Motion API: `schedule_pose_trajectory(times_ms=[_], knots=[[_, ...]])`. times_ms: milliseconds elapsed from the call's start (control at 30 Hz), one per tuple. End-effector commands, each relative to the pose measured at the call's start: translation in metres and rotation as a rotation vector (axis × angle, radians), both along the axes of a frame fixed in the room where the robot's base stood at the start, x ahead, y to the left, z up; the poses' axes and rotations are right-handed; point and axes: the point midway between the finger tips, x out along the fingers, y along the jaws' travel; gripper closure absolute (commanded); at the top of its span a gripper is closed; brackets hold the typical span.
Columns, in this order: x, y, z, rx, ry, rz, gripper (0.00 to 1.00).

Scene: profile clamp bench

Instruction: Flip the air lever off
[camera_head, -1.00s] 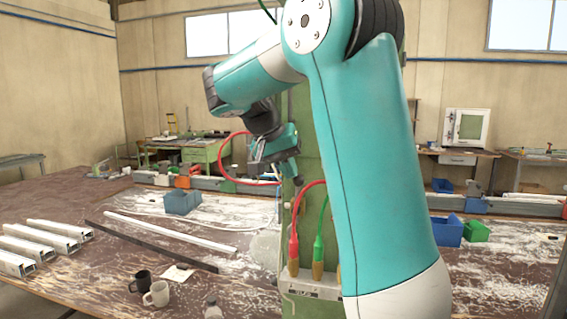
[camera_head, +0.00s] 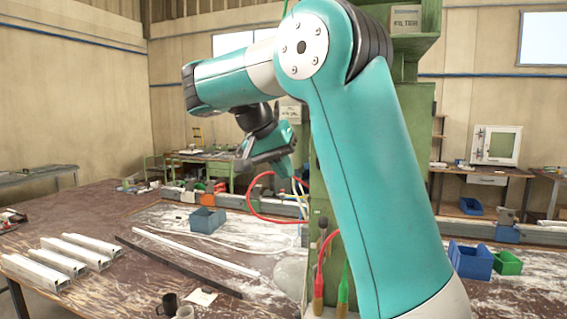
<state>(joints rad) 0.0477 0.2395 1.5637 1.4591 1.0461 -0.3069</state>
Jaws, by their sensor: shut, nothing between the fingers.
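My gripper (camera_head: 244,153) hangs in the air at the end of my teal arm, left of the green column (camera_head: 422,110). It is shut and empty. No air lever can be made out clearly. A dark-topped upright part (camera_head: 323,226) shows low on the column, left of my arm. A red hose (camera_head: 324,252) and a green hose (camera_head: 344,272) end in brass fittings near the bottom edge. My arm hides much of the column.
Blue (camera_head: 470,261) and green (camera_head: 508,263) bins stand at right. A FILTER box (camera_head: 407,19) is above.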

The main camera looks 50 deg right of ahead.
Motion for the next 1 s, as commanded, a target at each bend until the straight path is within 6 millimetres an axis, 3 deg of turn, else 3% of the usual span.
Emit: schedule_pose_trajectory(times_ms=[233, 433, 700, 1000], knots=[[0.001, 0.001, -0.001, 0.000, 0.001, 0.002, 1.00], [0.021, 0.008, -0.007, 0.002, 0.002, 0.003, 1.00], [0.020, 0.007, -0.009, 0.001, 0.001, 0.001, 1.00], [0.013, -0.013, -0.046, -0.001, 0.005, 0.000, 1.00]])
